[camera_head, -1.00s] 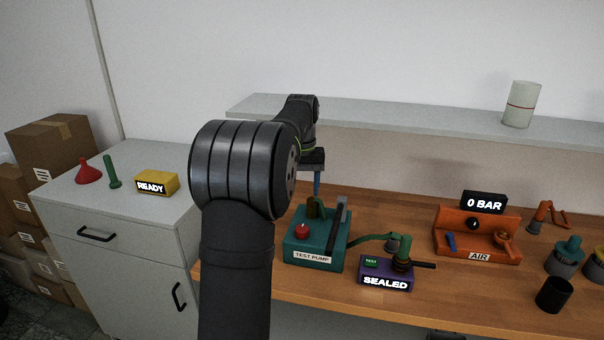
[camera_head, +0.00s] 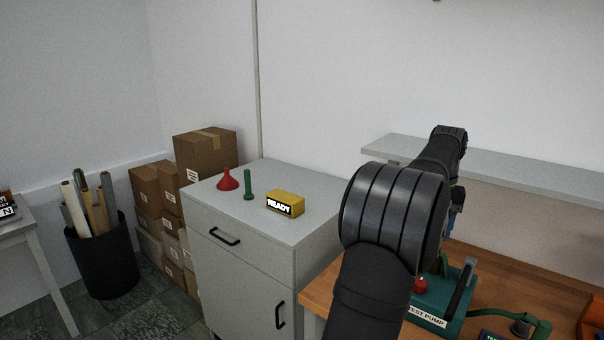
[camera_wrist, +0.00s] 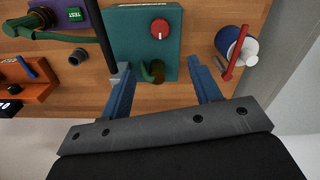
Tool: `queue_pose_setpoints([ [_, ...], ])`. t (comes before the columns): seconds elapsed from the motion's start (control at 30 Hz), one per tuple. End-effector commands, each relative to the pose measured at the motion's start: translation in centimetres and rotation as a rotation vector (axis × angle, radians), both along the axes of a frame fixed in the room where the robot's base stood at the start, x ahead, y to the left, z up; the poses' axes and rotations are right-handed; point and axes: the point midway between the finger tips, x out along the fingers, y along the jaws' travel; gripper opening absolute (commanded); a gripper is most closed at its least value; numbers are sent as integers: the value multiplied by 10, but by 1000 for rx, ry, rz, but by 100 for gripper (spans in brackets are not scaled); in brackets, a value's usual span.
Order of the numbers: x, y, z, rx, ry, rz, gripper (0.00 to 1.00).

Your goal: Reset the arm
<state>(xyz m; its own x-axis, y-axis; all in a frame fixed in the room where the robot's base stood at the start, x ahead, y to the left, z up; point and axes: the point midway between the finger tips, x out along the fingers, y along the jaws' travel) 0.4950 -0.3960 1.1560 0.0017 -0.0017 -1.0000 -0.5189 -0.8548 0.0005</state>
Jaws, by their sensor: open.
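My gripper (camera_wrist: 162,88) shows in the wrist view with its two blue fingers spread wide apart and nothing between them. It hangs above the wooden workbench, near the teal test pump (camera_wrist: 143,50) with its red knob. In the head view my arm stands in front of the bench, and its links hide most of the gripper. The test pump (camera_head: 440,312) is partly hidden behind my arm there.
A grey cabinet (camera_head: 262,232) holds a red funnel (camera_head: 228,181), a green tool (camera_head: 248,186) and a yellow READY box (camera_head: 285,203). Cardboard boxes (camera_head: 205,155) and a black bin (camera_head: 103,255) stand left. A grey shelf (camera_head: 520,178) runs behind my arm. The wrist view shows an orange unit (camera_wrist: 28,84).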

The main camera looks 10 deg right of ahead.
Motion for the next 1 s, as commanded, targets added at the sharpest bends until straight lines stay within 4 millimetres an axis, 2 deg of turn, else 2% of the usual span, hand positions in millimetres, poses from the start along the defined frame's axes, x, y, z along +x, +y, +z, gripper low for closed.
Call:
queue_pose_setpoints([
  [0.17, -1, 0, -24, 3, 4, 0, 57],
  [0.7, -1, 0, -131, 3, 4, 0, 57],
  [0.83, 0, 0, -151, 4, 5, -1, 57],
  [1.0, 0, 0, -166, 2, 2, -1, 57],
])
